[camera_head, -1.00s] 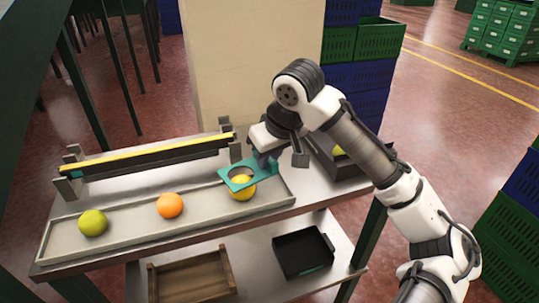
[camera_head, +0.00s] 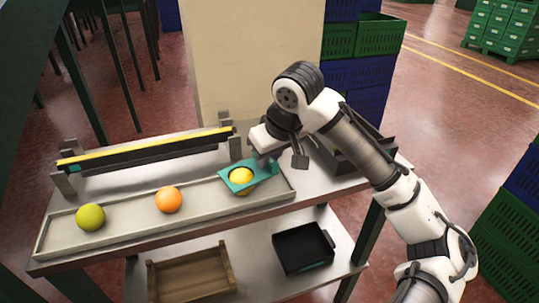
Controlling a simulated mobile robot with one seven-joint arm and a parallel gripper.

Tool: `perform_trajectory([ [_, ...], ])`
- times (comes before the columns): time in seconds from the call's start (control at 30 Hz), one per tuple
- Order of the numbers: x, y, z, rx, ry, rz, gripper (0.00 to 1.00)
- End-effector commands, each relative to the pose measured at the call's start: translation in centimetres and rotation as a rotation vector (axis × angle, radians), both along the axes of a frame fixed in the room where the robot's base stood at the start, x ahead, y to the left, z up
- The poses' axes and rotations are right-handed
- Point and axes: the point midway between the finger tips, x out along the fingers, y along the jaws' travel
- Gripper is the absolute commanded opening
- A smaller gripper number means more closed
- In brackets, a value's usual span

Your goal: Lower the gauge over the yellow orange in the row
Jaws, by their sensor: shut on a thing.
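The yellow orange (camera_head: 241,175) is the rightmost fruit in the row in the long shallow tray (camera_head: 130,227). The gauge (camera_head: 262,171), a teal plate with a round hole, is around the yellow orange, whose top shows through the hole. My gripper (camera_head: 266,158) is shut on the gauge at its right end; the fingertips are partly hidden by the wrist. An orange-coloured fruit (camera_head: 168,199) lies in the middle of the tray and a green one (camera_head: 90,217) at the left.
A rack with a yellow bar (camera_head: 150,146) stands behind the tray. A dark crate (camera_head: 340,158) is at the right, partly behind my arm. A wooden box (camera_head: 190,275) and a black bin (camera_head: 303,248) sit on the lower shelf. A cream column (camera_head: 250,60) stands behind the table.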

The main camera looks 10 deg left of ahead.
Motion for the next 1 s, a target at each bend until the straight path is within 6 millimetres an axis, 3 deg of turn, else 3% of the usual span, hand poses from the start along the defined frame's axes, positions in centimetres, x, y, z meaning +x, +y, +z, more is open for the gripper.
perform_trajectory([
  [1.0,0.0,0.0,-1.2,0.0,0.0,0.0,0.0],
])
